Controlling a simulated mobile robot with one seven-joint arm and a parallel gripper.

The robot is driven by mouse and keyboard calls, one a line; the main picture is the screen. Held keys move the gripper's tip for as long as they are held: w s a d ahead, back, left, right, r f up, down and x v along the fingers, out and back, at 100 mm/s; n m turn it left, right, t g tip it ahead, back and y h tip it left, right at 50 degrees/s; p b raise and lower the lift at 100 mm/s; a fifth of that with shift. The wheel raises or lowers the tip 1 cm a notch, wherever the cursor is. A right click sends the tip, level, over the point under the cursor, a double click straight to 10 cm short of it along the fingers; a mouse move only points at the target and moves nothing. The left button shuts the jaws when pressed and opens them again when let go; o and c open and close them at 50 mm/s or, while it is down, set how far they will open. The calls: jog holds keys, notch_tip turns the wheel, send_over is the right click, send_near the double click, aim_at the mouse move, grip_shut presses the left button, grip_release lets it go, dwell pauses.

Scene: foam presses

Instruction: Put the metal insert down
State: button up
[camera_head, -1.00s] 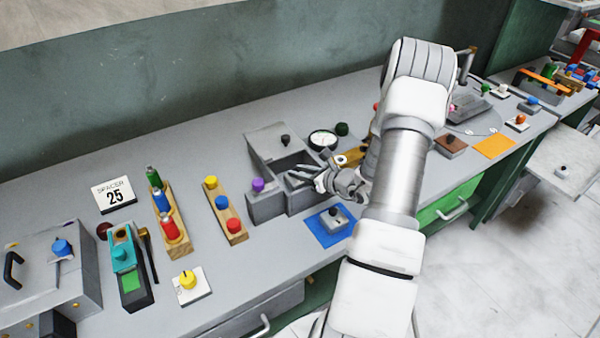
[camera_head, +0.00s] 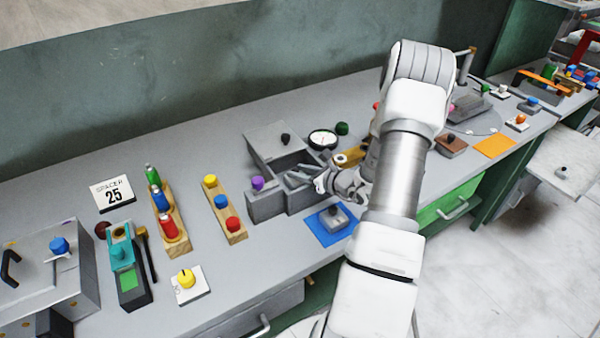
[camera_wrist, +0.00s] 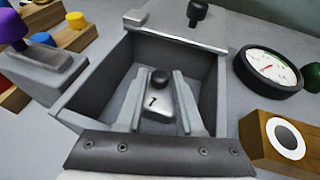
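The metal insert (camera_wrist: 160,116), a shiny piece with a black knob and the mark "7", lies inside a grey open-topped box in the wrist view. My gripper (camera_wrist: 159,78) reaches into the box with one finger on each side of the insert. A small gap shows between each finger and the knob, so it looks open. The fingers hide the insert's sides, and its contact with the box floor cannot be seen. In the head view my gripper (camera_head: 297,179) is over the grey box (camera_head: 267,205), and the insert cannot be made out.
The box's lid with a black knob (camera_head: 285,139), a dial gauge (camera_head: 322,139) and a purple-knobbed part (camera_head: 257,184) are close around the box. A blue mat (camera_head: 322,234) with a grey knobbed piece lies in front. Wooden racks (camera_head: 236,236) stand to the left.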

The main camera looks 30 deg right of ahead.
jog(key=shift+o, duration=0.9)
jog(key=shift+s+a+f, duration=0.1)
jog(key=shift+s+f, duration=0.1)
jog(key=shift+f, duration=0.2)
jog(key=shift+s+a+f, duration=0.1)
jog(key=shift+s+f, duration=0.05)
jog(key=shift+f, duration=0.25)
jog(key=shift+d+r+p, duration=0.15)
jog(key=shift+r+p, duration=0.6)
jog(key=shift+p, duration=0.15)
jog(key=v, duration=1.1)
jog(key=shift+r+b, duration=0.4)
jog(key=shift+b, duration=0.05)
jog(key=shift+s+d, duration=0.1)
